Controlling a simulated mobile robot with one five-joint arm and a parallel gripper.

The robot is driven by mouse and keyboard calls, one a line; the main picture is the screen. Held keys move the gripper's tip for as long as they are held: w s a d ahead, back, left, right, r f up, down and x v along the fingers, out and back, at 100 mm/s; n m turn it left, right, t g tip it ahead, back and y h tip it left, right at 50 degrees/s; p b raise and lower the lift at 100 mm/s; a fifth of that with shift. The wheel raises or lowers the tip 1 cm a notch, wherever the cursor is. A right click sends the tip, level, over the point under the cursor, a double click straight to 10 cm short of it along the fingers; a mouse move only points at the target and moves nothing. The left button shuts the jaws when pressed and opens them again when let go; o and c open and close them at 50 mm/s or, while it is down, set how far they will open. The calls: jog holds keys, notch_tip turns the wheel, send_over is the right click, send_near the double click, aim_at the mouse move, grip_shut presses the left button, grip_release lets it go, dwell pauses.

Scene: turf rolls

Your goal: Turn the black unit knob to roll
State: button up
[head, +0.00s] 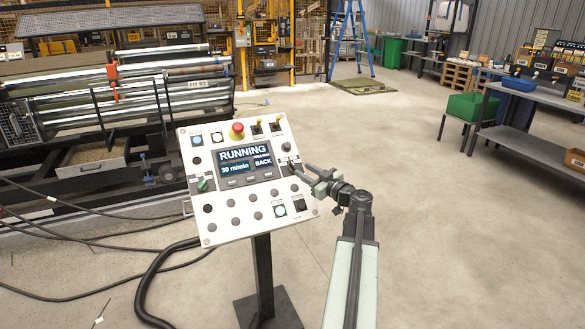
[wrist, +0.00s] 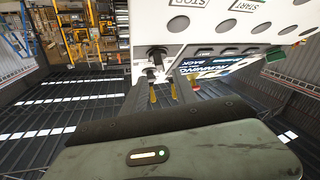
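The tilted white control panel (head: 240,180) stands on a post in the head view. Its screen (head: 248,162) reads RUNNING, 30 m/min, BACK. My gripper (head: 294,167) reaches in from the right to the panel's right side, beside the screen. In the wrist view the panel is upside down, and a black knob (wrist: 156,54) shows on its face. My gripper's two dark fingers (wrist: 160,88) stand apart on either side of a gap just below that knob in the picture. I cannot tell whether they touch it. The fingertips partly cover the knob area in the head view.
A roller machine (head: 110,100) stands behind. Cables (head: 80,235) cross the floor at left. The floor at right is mostly clear.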

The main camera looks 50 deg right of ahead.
aim_at(294, 165)
jog(key=w, duration=0.6)
jog(key=shift+w+d, duration=0.3)
jog(key=shift+w, duration=0.1)
grip_shut()
jog(key=shift+a, duration=0.1)
